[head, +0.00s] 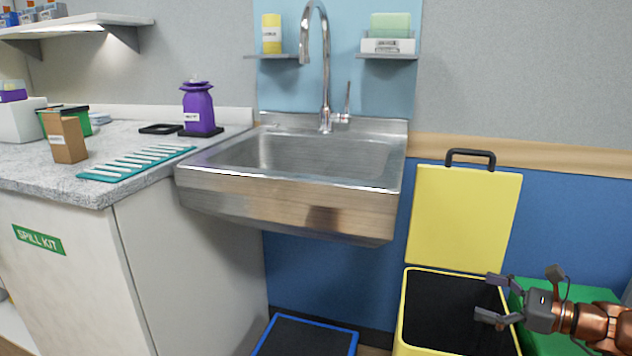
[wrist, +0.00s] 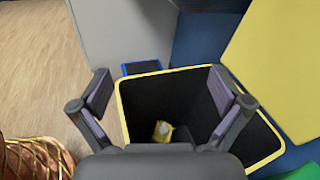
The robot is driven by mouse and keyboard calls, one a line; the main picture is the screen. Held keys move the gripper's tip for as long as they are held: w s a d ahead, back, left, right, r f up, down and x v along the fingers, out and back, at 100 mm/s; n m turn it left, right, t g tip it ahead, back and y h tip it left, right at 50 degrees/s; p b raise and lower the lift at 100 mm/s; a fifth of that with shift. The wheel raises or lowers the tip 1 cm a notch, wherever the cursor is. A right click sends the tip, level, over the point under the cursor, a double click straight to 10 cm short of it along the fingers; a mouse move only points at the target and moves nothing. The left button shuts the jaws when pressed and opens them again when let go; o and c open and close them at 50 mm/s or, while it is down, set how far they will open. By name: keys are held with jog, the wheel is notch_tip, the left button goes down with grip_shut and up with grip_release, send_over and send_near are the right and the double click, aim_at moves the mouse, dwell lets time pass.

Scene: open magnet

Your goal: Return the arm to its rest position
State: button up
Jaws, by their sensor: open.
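My gripper (head: 487,298) is at the lower right of the head view, above the right part of the mouth of a yellow bin. Its fingers are spread apart with nothing between them. In the wrist view my gripper (wrist: 160,103) is open over the dark inside of the bin. The yellow bin (head: 402,320) has its lid (head: 463,220) raised upright against the wall. A small yellowish item (wrist: 162,131) lies inside the bin in the wrist view; its exact kind is unclear.
A steel sink (head: 290,200) is on the wall left of the bin. A blue-edged mat or tray (head: 305,340) lies on the floor beside the bin. A green box (head: 570,290) stands to its right. A counter (head: 40,168) with several items is at the left.

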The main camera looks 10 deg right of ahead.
jog(key=s+a+r+n+g+h+p, duration=0.1)
jog(key=s+a+r+n+g+p, duration=0.35)
jog(key=a, duration=0.35)
jog(key=s+a+r+n+g+p, duration=0.35)
jog(key=a+r+p, duration=0.25)
jog(key=a, duration=0.2)
jog(key=s+a+r+n+g+h+p, duration=0.1)
jog(key=s+a+r+n+g+p, duration=0.3)
jog(key=a, duration=0.5)
jog(key=s+d+r+n+g+h+p, duration=0.1)
jog(key=s+d+r+n+h+p, duration=0.1)
jog(key=s+r+n+h+p, duration=0.7)
jog(key=s+r+n+p, duration=0.3)
jog(key=s+r+p, duration=0.4)
jog(key=p, duration=0.4)
jog(key=shift+s+d+r+n+h, duration=0.15)
jog(key=shift+d+r+n+h, duration=0.15)
jog(key=shift+h, duration=0.1)
jog(key=shift+s+d+r+p, duration=0.15)
jog(key=shift+s+d+p, duration=0.1)
jog(key=shift+d+p, duration=0.15)
jog(key=shift+c, duration=0.2)
